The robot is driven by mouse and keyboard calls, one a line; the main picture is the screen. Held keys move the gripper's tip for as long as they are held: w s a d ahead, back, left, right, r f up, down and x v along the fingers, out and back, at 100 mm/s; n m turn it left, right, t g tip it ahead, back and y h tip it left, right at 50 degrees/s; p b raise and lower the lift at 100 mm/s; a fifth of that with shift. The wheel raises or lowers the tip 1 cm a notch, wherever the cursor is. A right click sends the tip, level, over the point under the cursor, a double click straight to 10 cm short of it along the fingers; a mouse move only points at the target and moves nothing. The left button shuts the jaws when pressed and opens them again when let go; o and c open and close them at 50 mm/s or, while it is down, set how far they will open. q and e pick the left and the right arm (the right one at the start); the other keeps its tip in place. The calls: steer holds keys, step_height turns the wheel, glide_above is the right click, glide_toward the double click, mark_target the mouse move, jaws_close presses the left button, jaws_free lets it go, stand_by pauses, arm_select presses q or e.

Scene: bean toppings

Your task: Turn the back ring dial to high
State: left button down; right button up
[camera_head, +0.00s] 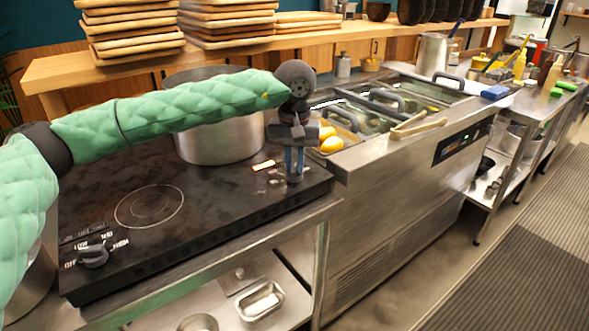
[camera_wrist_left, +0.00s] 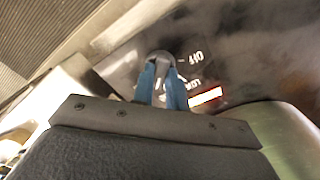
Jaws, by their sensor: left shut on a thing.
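The black cooktop (camera_head: 225,215) has a steel pot (camera_head: 220,143) at its back, covering that part of the top. My left gripper (camera_head: 294,176) is over the cooktop's right end, pointing down, its blue fingers closed on a small dark dial. In the left wrist view the grey dial (camera_wrist_left: 160,58) sits between the blue fingertips of my left gripper (camera_wrist_left: 162,75). White lettering lies around this dial, partly hidden; I cannot read its setting surely. A lit orange-white indicator (camera_head: 263,165) is beside it, also in the wrist view (camera_wrist_left: 206,96). My right gripper is not in view.
A second dial (camera_head: 93,255) stands at the cooktop's front left, near the empty front ring (camera_head: 150,206). A steel counter with food bins (camera_head: 385,105) adjoins on the right, with wooden tongs (camera_head: 420,124). Stacked wooden boards (camera_head: 130,25) lie on the shelf behind.

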mark_target(294, 167)
arm_select(q)
steer(key=shift+f+m+b, duration=0.2)
steer(key=shift+m+b, duration=0.85)
steer(key=shift+m, duration=0.05)
steer(key=shift+r+m+b, duration=0.15)
steer(key=shift+m+b, duration=0.7)
steer(key=shift+m, duration=0.35)
steer(key=c, duration=1.4)
jaws_free()
steer(key=shift+r, duration=0.1)
step_height(294, 167, up, 7)
steer(key=shift+r, duration=0.35)
